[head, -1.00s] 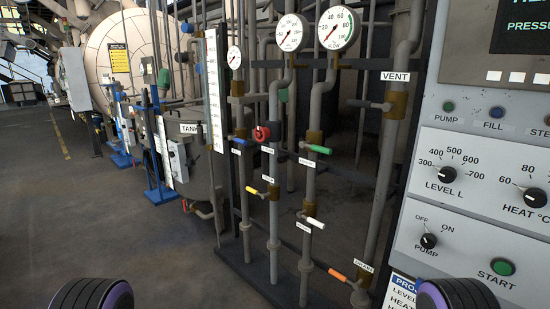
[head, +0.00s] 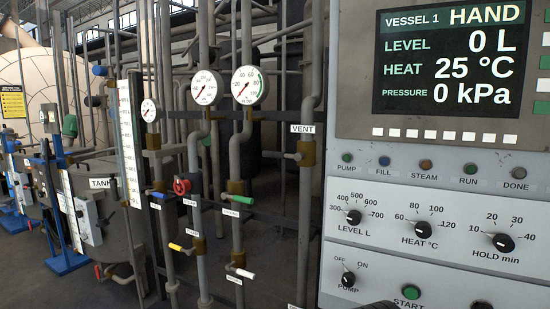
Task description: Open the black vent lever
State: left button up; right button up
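The vent valve (head: 306,153) is a brass body on a grey vertical pipe, right of centre in the head view, just under a white VENT label (head: 302,128). Its dark lever (head: 291,156) sticks out to the left, roughly level, across the pipe. Nothing touches the lever.
A control panel (head: 420,185) fills the right side, close to the vent pipe. Its screen (head: 450,60) reads HAND, 0 L, 25 °C and 0 kPa. Left of the vent are pipes with gauges (head: 247,86), a green-handled valve (head: 240,199) and a red-handled valve (head: 182,186).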

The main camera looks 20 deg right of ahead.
aim_at(298, 157)
jog(key=u, duration=0.95)
jog(key=i, duration=3.1)
jog(key=z, duration=3.6)
